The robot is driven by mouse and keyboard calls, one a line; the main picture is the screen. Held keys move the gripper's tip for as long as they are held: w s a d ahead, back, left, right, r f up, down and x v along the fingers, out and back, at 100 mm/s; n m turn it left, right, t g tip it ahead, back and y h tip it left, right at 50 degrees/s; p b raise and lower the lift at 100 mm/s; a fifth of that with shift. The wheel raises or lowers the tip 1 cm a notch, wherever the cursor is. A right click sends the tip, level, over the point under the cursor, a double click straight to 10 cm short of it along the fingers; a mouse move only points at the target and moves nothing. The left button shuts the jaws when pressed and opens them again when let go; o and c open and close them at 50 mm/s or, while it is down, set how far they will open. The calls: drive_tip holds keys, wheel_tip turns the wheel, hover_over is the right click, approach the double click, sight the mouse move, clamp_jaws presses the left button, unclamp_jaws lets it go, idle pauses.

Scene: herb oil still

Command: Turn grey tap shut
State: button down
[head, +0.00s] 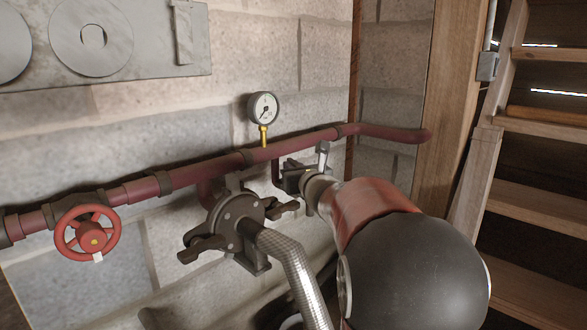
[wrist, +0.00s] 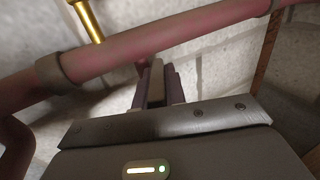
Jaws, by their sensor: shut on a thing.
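My gripper (wrist: 157,88) is shut on the grey tap's handle (wrist: 156,82), a narrow grey-brown bar between its two fingers in the wrist view. The handle is just below the dark red pipe (wrist: 170,38). In the head view my gripper (head: 287,167) reaches in close to the wall under the same pipe, right of the brass-stemmed gauge (head: 263,108). There the tap is mostly hidden behind my gripper and wrist, and I cannot tell how far it is turned.
A red handwheel (head: 88,233) sits on the pipe at left. A dark round flanged fitting (head: 236,222) with wing clamps and a ribbed metal hose (head: 300,275) stands close left of my arm. Wooden stairs (head: 535,190) rise at right. A grey panel (head: 150,45) hangs at upper left.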

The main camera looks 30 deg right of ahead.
sight(294, 161)
drive_tip(key=shift+m+h+b, duration=0.6)
drive_tip(key=shift+h+b, duration=0.05)
drive_tip(key=shift+h, duration=0.35)
drive_tip(key=shift+r, duration=0.1)
drive_tip(key=c, duration=1.5)
unclamp_jaws()
drive_tip(key=shift+o, duration=0.2)
wheel_tip(294, 161, up, 20)
drive_tip(key=p, duration=1)
